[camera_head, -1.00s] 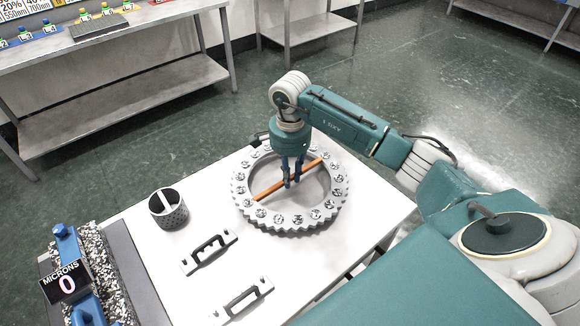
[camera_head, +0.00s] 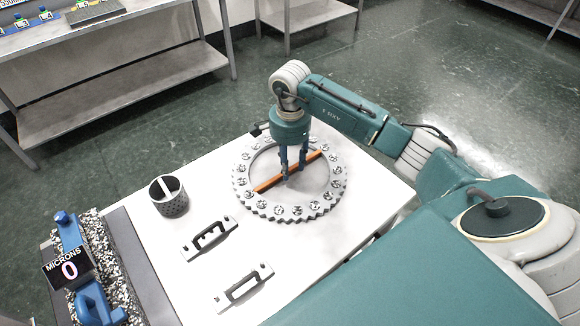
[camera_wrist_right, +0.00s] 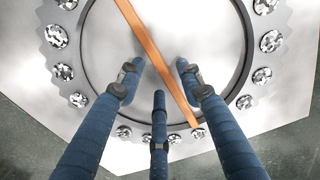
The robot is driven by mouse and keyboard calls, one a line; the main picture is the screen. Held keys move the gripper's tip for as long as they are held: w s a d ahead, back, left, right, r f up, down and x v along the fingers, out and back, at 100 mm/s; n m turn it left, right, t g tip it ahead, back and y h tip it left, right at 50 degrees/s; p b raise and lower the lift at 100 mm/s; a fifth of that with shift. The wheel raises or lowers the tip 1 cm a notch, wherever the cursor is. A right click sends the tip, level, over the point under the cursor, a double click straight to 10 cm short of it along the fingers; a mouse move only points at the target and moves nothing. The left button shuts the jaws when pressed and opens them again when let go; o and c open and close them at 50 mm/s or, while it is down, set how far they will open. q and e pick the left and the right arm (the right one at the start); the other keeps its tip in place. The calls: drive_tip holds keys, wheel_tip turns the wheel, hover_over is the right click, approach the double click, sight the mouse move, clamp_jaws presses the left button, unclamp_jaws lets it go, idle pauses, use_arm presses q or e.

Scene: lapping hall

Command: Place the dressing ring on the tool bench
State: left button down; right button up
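The dressing ring (camera_head: 247,199) is a grey toothed ring with round mottled inserts and an orange bar (camera_head: 270,184) across its opening. It appears to lie flat on the white table (camera_head: 195,290); it also shows in the right wrist view (camera_wrist_right: 85,18). My right gripper (camera_head: 292,176) is above the ring's opening, pointing down at the bar. In the right wrist view, its blue fingers (camera_wrist_right: 156,82) are spread, with the orange bar (camera_wrist_right: 150,45) passing between them; I see no clear contact. My left gripper is not in view. Which surface is the tool bench is unclear.
A perforated grey cup (camera_head: 169,199) and two handled pieces, one nearer the ring (camera_head: 210,238) and one lower (camera_head: 243,288), stand on the table. A block with a "MICRONS 0" display (camera_head: 68,268) is at the left. Grey metal benches (camera_head: 120,96) stand behind, across open floor.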

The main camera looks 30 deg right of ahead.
sight(290, 171)
wheel_tip(290, 171, up, 11)
drive_tip(key=b, duration=0.2)
drive_tip(key=shift+f, duration=0.1)
idle(0.4)
